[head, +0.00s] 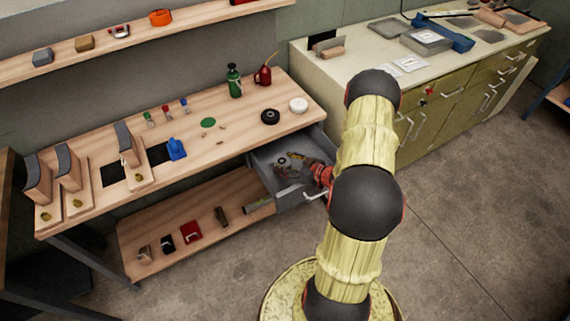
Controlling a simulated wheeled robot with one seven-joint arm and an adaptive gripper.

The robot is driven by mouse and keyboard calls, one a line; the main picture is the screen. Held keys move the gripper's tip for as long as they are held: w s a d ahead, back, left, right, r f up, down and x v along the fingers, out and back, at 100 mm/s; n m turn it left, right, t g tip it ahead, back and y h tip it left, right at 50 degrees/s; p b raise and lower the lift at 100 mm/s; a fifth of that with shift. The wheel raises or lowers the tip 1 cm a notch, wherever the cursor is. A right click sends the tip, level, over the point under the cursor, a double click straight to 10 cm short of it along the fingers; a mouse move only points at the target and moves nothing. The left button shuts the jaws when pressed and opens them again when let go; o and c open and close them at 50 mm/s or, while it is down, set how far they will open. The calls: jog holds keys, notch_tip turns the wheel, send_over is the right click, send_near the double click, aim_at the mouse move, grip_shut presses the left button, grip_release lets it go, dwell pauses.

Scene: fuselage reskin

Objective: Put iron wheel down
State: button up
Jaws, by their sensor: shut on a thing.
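My gripper (287,170) is at the open grey drawer (294,194) under the right end of the wooden workbench. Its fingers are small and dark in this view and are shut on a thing. A small dark ring (282,161) shows at the fingertips and appears to be the iron wheel. I cannot tell if it touches the drawer floor. A black wheel (270,117) and a white wheel (298,105) lie flat on the bench top above the drawer.
The wooden workbench (225,142) also carries a green bottle (234,82), a red oil can (263,75), a blue item (176,149) and sanding blocks at left. A lower shelf holds several small items. A green cabinet (450,95) stands at right. The floor in front is clear.

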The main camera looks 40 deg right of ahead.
jog(key=shift+r, duration=0.2)
jog(key=shift+f, duration=0.1)
jog(key=shift+f, duration=0.35)
jog(key=shift+f+b, duration=0.25)
jog(key=shift+b, duration=0.05)
